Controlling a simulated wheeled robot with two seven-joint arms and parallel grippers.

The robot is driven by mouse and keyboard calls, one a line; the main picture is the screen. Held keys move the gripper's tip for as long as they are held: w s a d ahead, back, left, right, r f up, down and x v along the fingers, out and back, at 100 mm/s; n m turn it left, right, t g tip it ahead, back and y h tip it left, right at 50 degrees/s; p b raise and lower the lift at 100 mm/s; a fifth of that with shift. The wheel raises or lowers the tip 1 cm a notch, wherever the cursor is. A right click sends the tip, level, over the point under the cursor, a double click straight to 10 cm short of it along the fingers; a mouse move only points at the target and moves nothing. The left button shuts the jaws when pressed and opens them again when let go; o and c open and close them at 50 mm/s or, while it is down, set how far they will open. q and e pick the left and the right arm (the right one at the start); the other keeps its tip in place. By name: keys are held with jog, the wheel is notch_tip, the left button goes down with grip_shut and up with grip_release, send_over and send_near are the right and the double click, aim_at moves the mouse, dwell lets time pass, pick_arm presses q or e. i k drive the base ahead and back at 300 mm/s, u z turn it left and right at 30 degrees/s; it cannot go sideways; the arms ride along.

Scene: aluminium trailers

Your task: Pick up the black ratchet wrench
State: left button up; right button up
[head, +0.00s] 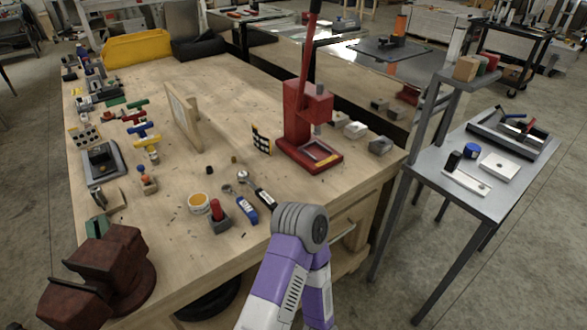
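The black ratchet wrench (265,197) lies flat on the wooden workbench (228,92) near its front edge. Its silver head points up and left, and its black handle runs down and right towards my arm. A purple and white arm link of mine with a grey joint rises from the bottom of the head view, just in front of the bench edge. The joint appears just below the end of the handle. Neither of my grippers is in view, so whether they are open or shut does not show.
A blue tool (246,209), a red-topped item (219,214) and a round tin (199,202) lie left of the wrench. A red arbor press (308,130) stands behind it. A rusty vise (105,270) sits at the front left corner. A metal side table (470,215) stands right.

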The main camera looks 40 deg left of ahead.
aim_at(243, 176)
jog(key=i, duration=0.75)
jog(key=u, duration=2.6)
